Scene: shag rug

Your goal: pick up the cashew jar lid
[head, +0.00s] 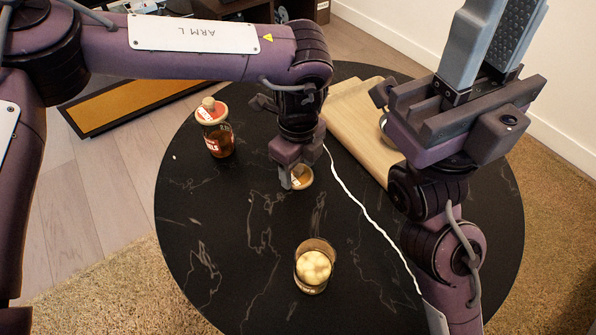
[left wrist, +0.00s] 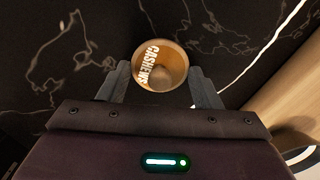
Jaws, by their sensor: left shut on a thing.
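The cashew jar lid (head: 302,176) is a round tan-brown piece with white lettering, low over the black table. In the left wrist view the lid (left wrist: 160,66) reads "CASHEWS" and sits between the two grey fingers. My left gripper (head: 291,183) points down and is shut on it; the gripper covers part of the lid in the head view. An open glass jar (head: 314,268) with pale contents stands nearer the front. My right gripper (head: 492,45) is raised at the right with its fingers pointing up; their gap is unclear.
A lidded jar (head: 216,132) with a red label stands at the left of the round black table (head: 225,220). A wooden board (head: 362,120) lies at the back right, partly hidden by my right arm. The left front is clear.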

